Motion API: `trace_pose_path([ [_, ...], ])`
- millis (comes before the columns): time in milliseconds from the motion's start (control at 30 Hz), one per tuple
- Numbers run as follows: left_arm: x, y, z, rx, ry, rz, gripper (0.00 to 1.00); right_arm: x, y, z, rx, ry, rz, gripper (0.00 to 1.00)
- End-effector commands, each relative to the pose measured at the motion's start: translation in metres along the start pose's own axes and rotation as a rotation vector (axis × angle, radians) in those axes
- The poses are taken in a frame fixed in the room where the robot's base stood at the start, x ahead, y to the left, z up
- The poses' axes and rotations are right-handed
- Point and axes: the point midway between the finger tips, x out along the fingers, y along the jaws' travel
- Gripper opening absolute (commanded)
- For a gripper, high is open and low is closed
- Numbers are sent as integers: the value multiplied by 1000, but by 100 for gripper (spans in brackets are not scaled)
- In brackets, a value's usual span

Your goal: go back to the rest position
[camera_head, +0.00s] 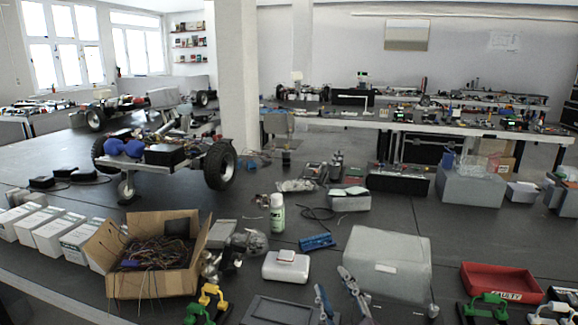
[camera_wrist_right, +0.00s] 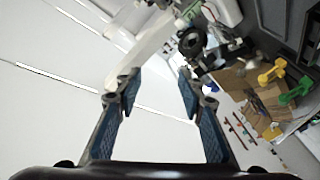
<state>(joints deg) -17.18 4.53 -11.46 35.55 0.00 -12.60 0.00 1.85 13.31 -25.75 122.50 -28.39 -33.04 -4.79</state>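My right gripper (camera_head: 334,282) shows at the bottom edge of the head view, its two blue-padded fingers pointing up and spread apart. In the right wrist view my right gripper (camera_wrist_right: 160,85) is open, with nothing between the fingers. My left gripper is not in the head view. The task names no object.
Around the right gripper are a grey case (camera_head: 388,262), a white box (camera_head: 286,266) and a dark tray (camera_head: 278,312). A cardboard box of wires (camera_head: 150,284) stands left, a red bin (camera_head: 500,284) right. A wheeled chassis (camera_head: 165,155) stands farther back.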

Motion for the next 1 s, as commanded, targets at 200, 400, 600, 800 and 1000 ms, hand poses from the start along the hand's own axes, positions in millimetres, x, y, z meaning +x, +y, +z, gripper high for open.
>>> trace_pose_path([
  [200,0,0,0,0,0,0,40,-92,-47,134,288,-500,-137,36],
  [400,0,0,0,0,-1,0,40,-198,-92,198,464,-864,-266,36],
  [600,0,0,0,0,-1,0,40,-284,-119,219,564,-1112,-367,36],
  [800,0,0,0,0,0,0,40,-334,-144,234,614,-1263,-437,36],
  [1000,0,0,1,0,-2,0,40,-326,-179,273,608,-1279,-448,36],
])
